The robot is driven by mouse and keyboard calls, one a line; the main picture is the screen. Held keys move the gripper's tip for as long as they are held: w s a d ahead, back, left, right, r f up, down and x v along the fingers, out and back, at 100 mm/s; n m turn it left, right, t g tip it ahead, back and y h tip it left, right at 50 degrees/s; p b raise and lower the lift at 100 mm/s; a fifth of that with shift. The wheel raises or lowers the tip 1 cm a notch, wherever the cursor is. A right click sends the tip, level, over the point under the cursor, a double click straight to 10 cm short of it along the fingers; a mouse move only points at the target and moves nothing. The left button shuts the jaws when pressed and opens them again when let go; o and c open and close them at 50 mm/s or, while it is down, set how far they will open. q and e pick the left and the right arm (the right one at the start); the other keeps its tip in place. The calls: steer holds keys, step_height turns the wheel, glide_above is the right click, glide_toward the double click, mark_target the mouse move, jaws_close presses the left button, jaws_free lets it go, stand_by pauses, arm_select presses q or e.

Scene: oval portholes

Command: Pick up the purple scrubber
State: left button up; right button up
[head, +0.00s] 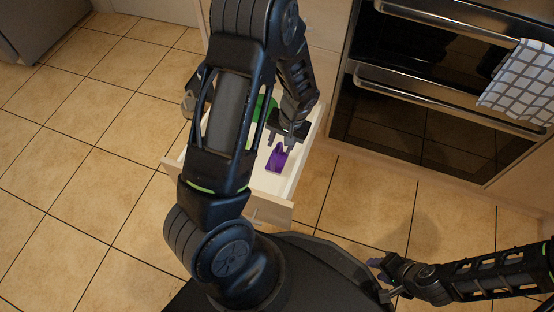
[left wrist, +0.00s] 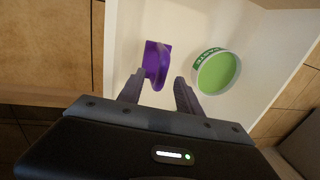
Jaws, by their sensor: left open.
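The purple scrubber (head: 277,159) lies in an open white drawer (head: 287,186), near its right side in the head view. My left gripper (head: 280,142) is open, just above the scrubber. In the left wrist view the scrubber (left wrist: 154,62) shows just beyond and partly between the fingertips (left wrist: 158,80), closer to the left finger. I cannot tell whether that finger touches it. My right gripper (head: 380,277) is at the lower right, away from the drawer. Its jaws are too small and unclear to read, and a small purplish patch shows at its tip.
A round green-topped container (left wrist: 216,72) with a white rim sits in the drawer beside the scrubber. The drawer walls surround both. An oven (head: 430,110) with a checked towel (head: 520,85) stands to the right. The tiled floor (head: 90,190) is clear.

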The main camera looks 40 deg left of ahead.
mark_target(277, 150)
arm_select(q)
steer(key=f, duration=0.1)
steer(key=f+b, duration=0.1)
steer(key=a+f+b, duration=0.1)
steer(key=f, duration=0.1)
steer(key=shift+s+f, duration=0.1)
steer(key=shift+s, duration=0.2)
steer(key=shift+f, duration=0.25)
steer(key=shift+c, duration=0.4)
jaws_close()
stand_by(0.8)
